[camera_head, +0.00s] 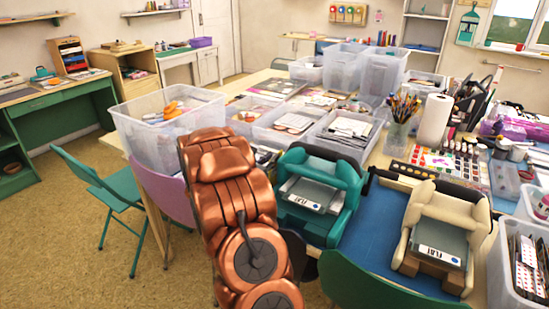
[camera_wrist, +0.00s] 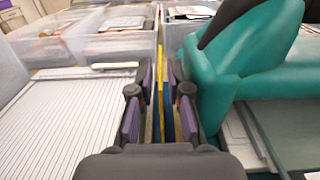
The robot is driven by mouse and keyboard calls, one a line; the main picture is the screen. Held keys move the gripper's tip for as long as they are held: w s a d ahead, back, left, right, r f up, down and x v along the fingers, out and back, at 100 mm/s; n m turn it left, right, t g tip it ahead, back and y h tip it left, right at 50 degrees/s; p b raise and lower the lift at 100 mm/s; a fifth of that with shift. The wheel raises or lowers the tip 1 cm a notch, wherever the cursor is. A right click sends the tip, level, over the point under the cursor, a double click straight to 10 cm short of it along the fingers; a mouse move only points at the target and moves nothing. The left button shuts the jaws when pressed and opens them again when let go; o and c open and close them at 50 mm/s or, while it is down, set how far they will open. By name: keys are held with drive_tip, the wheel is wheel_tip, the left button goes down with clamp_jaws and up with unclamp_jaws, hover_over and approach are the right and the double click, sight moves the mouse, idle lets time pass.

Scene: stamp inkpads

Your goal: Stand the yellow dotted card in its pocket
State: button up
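In the wrist view, a thin upright yellow strip (camera_wrist: 160,88) runs between the fingers of my gripper (camera_wrist: 162,80). It looks like the yellow card seen edge-on; its dots do not show. The two dark fingers with purple pads stand close on either side of it, and blue shows in the narrow gap nearer the palm. I cannot tell whether the pads touch it. In the head view, my copper arm hides the gripper and this card. I cannot make out the card's pocket in either view.
A teal stamp machine (camera_head: 327,187) stands close right of the gripper, also in the wrist view (camera_wrist: 213,80). A cream machine (camera_head: 447,215) is on the blue mat (camera_head: 373,235). A ribbed white surface (camera_wrist: 50,120) and clear bins (camera_wrist: 122,45) lie left and ahead. Dotted cards (camera_head: 527,272) fill a right-hand bin.

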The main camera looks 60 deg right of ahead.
drive_tip(key=a, duration=0.4)
drive_tip(key=a+b, duration=0.1)
drive_tip(key=a, duration=0.3)
drive_tip(key=shift+s+a, duration=0.2)
drive_tip(key=shift+a, duration=0.2)
drive_tip(key=s+a+r+m+g+y, duration=0.2)
drive_tip(key=s+a+m+g+y, duration=0.15)
drive_tip(key=s+a+m, duration=0.45)
drive_tip(key=s+a+r+m+g+y, duration=0.2)
drive_tip(key=s+a+m+g+y, duration=0.3)
drive_tip(key=s, duration=0.6)
drive_tip(key=s+a+f+m+t+y, duration=0.1)
drive_tip(key=s+a+m+y, duration=0.1)
drive_tip(key=a, duration=0.8)
drive_tip(key=s+a+f+m+t+y, duration=0.1)
drive_tip(key=a+y, duration=0.3)
drive_tip(key=a, duration=0.6)
drive_tip(key=s+a+f+m+t+y, duration=0.1)
drive_tip(key=s+a+m+t+y, duration=0.1)
drive_tip(key=a, duration=0.8)
drive_tip(key=shift+s+a+f+m+t+y, duration=0.35)
drive_tip(key=shift+s+t+y, duration=0.35)
drive_tip(key=shift+s, duration=0.3)
